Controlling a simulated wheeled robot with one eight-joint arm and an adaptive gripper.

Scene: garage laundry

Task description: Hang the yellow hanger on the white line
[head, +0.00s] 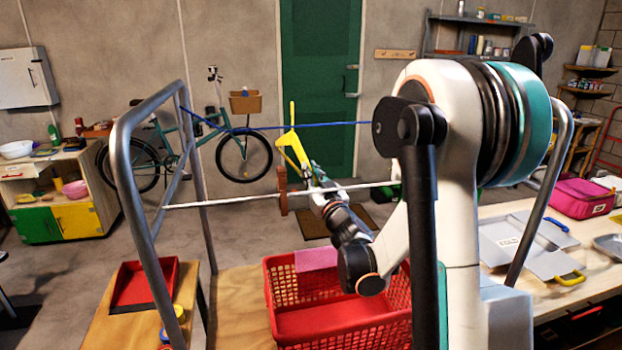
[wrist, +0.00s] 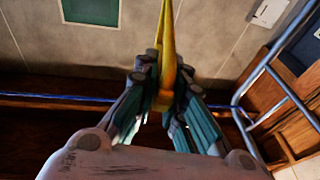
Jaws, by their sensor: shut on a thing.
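The yellow hanger (head: 292,145) is held up by my gripper (head: 312,178) in the head view, its hook end pointing up. In the wrist view the hanger (wrist: 166,65) stands between the fingers of my gripper (wrist: 165,95), which is shut on it. The white line (head: 250,198) runs across the metal frame, in front of the hanger in the head view and below its top. Whether the hanger touches any line I cannot tell. The white line is partly hidden behind my arm at its right end.
A blue line (head: 330,125) runs higher and farther back on the grey metal frame (head: 128,165); it also shows in the wrist view (wrist: 60,98). A red basket (head: 283,300) stands below. A red tray (head: 145,285) sits at left.

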